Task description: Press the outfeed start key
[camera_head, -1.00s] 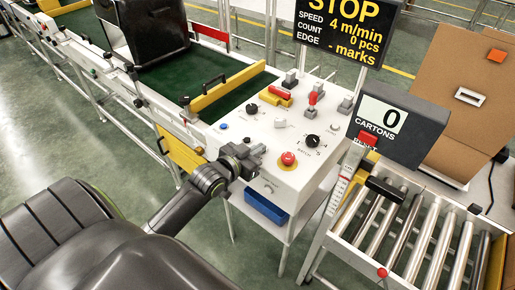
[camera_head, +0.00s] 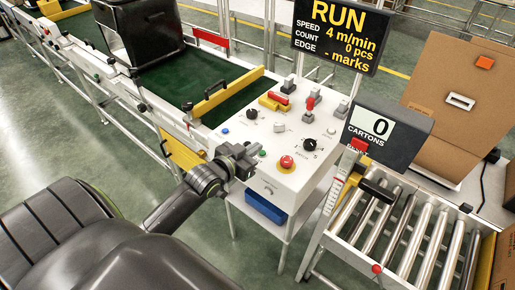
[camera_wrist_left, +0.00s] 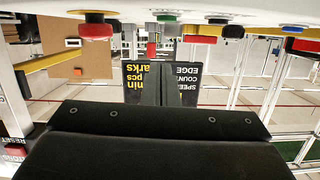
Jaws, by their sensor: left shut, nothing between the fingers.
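The white control panel (camera_head: 225,140) carries several keys and knobs. A small green key (camera_head: 262,153) sits near its front edge, left of the red mushroom button (camera_head: 287,163). My left gripper (camera_head: 250,156) is shut and empty, its tips close beside the green key; I cannot tell whether they touch it. In the left wrist view, which is upside down, the green key (camera_wrist_left: 167,18) and the red mushroom button (camera_wrist_left: 97,28) show at the top edge. The display (camera_head: 340,35) reads RUN, 4 m/min, 0 pcs. My right gripper is not in view.
The green conveyor belt (camera_head: 200,85) bears a dark bin (camera_head: 150,30) at the back left. A roller track (camera_head: 395,235) and the carton counter (camera_head: 385,130), reading 0, stand right of the panel. A blue tray (camera_head: 265,207) hangs under the panel front.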

